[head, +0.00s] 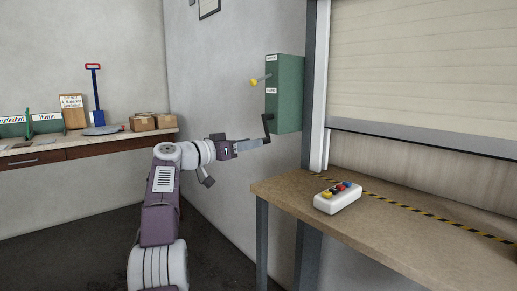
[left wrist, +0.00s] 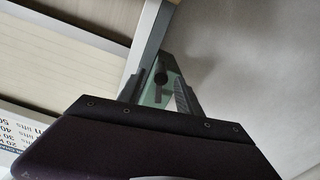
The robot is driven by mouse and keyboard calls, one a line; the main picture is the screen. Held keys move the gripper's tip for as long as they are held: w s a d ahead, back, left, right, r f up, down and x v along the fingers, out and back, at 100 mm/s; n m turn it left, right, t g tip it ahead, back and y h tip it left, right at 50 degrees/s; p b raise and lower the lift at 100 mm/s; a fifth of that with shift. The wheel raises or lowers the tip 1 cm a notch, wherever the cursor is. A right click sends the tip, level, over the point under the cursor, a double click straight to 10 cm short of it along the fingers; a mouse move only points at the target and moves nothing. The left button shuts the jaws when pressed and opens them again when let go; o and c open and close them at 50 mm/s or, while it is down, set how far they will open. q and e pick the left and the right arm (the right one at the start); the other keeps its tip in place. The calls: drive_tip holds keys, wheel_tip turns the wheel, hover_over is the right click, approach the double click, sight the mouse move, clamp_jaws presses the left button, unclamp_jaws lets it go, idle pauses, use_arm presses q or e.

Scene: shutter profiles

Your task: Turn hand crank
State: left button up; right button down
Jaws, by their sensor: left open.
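The green box (head: 286,95) is mounted on the wall beside the shutter frame. A black hand crank (head: 266,124) hangs on its left side, with its lower end pointing down. My left gripper (head: 262,142) reaches in from the left, and its fingertips are at the lower end of the crank. In the left wrist view the open fingers (left wrist: 164,95) stand on either side of the dark crank handle (left wrist: 158,77), with the green box behind it. I cannot tell whether a finger touches the handle. My right gripper is not in view.
A yellow-knobbed lever (head: 254,82) sticks out above the crank. A wooden table (head: 400,236) at right holds a white button box (head: 337,199). The shutter (head: 425,60) is above it.

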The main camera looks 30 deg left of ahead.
use_arm(q)
drive_tip(key=v, duration=0.4)
drive_tip(key=shift+s+a+b, duration=0.1)
drive_tip(key=shift+s+b, duration=0.2)
drive_tip(key=shift+b, duration=0.05)
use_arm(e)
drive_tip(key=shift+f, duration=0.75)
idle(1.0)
